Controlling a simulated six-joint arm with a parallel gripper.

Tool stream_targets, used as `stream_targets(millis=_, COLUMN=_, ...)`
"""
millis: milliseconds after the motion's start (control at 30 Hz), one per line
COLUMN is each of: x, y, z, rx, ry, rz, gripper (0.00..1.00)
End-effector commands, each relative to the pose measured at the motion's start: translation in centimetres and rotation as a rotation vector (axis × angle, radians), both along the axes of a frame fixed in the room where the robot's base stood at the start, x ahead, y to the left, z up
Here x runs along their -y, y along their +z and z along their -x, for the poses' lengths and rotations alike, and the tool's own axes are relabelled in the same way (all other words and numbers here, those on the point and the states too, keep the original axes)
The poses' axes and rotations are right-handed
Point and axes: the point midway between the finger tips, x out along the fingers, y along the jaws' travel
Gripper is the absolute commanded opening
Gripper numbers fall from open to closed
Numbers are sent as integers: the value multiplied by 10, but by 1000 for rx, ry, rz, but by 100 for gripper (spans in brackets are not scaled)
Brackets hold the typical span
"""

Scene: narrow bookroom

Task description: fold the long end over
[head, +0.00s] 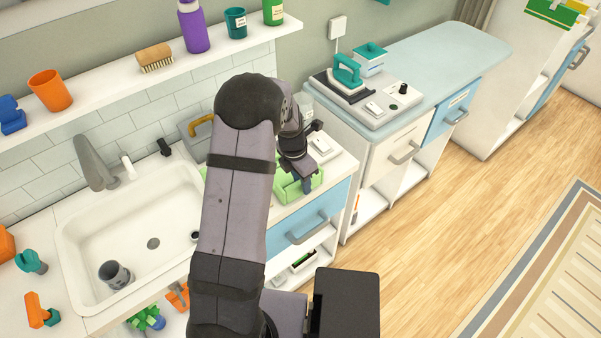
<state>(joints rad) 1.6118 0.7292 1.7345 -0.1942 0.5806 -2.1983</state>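My gripper (304,182) points down at a light green item (291,193) on the counter right of the sink. The item has raised, box-like edges, and my arm hides part of it. A little light green also shows on the left side of my arm. I cannot tell whether it is a cloth or a container, and no long end can be made out. The fingertips are small and dark against the green, so I cannot tell whether they are open, shut or touching it.
A white sink (130,235) with a grey cup (115,274) lies to the left. A teal iron (348,72) stands on a grey-white unit behind right. A shelf (110,85) with bottles and cups runs above the sink. The wooden floor (430,240) at right is clear.

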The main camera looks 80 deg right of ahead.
Motion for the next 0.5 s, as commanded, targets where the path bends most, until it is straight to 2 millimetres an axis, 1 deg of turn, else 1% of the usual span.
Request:
stream_targets(millis=200, x=1, y=-16, z=2, rx=0, ry=-1, rz=-1, gripper=27)
stream_targets(millis=500, x=2, y=-20, z=2, rx=0, ry=0, rz=1, gripper=27)
